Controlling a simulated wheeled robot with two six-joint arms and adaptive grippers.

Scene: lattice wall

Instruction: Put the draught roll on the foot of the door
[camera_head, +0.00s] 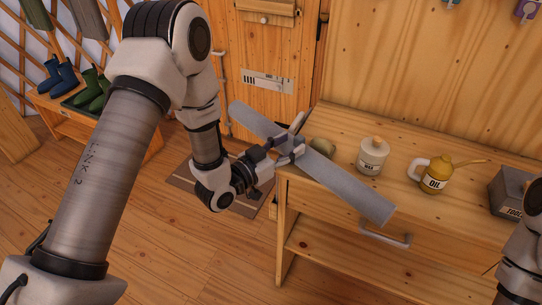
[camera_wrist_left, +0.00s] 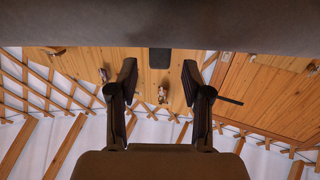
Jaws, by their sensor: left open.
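The draught roll (camera_head: 350,190) is a long grey bar. In the head view it slants across the left end of the wooden bench, its left end out in front of the door. My left gripper (camera_head: 292,143) is at its middle, with open fingers overlapping it; I cannot tell whether they touch it or what bears it. The left wrist view shows the open fingers (camera_wrist_left: 160,90) with nothing clearly between them, and a broad grey band across the top. The wooden door (camera_head: 230,60) stands behind; my arm and the roll hide much of its foot. My right gripper is out of view.
The wooden bench (camera_head: 330,250) carries a small greenish object (camera_head: 323,146), a white jar (camera_head: 373,157), a yellow oil can (camera_head: 436,174) and a grey tool box (camera_head: 510,192). A mat (camera_head: 187,177) lies before the door. Boots (camera_head: 58,78) stand on a rack at left. Floor at lower left is clear.

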